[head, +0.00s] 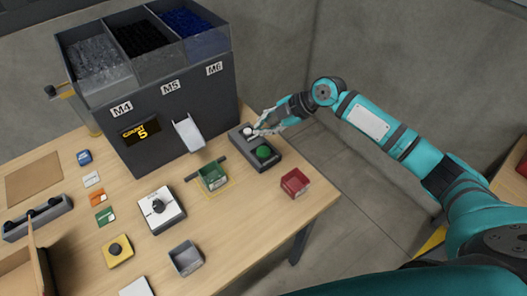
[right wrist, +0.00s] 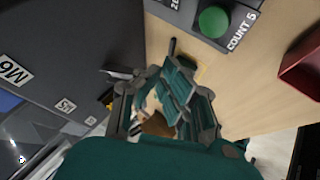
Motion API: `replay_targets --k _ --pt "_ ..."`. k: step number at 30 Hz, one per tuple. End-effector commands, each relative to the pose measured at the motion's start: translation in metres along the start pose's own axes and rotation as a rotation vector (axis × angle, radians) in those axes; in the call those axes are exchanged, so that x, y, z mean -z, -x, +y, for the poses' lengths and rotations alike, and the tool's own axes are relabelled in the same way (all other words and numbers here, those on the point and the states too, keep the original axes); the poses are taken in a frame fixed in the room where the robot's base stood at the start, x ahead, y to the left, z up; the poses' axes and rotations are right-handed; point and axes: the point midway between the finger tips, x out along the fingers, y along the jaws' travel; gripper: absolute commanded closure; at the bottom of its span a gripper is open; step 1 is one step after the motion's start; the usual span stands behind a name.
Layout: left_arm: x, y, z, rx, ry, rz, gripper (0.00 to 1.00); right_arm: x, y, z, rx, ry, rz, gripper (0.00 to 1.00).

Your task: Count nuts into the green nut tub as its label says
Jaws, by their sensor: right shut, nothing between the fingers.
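The green nut tub (head: 213,178) stands on the table inside a yellow outline, in front of the metal chute (head: 188,133); its label is too small to read and I cannot see its contents clearly. My left gripper is out of view.
A red tub (head: 295,183) stands near the table's right edge. A dial box (head: 159,208), a grey tub (head: 185,258) and a yellow box with a black button (head: 117,250) stand in front. Coloured cards (head: 100,197) and a cardboard box (head: 30,270) are at left.

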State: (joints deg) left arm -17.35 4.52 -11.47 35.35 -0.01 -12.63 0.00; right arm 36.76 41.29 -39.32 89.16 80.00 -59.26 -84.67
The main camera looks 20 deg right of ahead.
Motion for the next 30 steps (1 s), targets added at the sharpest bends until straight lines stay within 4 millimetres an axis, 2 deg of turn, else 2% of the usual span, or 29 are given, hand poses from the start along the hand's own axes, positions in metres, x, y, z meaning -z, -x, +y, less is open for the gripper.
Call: replay_targets --k 15,30 --pt "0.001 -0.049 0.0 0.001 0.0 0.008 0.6 -0.037 -0.051 -0.037 0.0 -0.001 0.0 1.0" --pt "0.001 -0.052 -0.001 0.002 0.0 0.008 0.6 -0.038 -0.053 -0.039 0.0 -0.001 0.0 1.0"
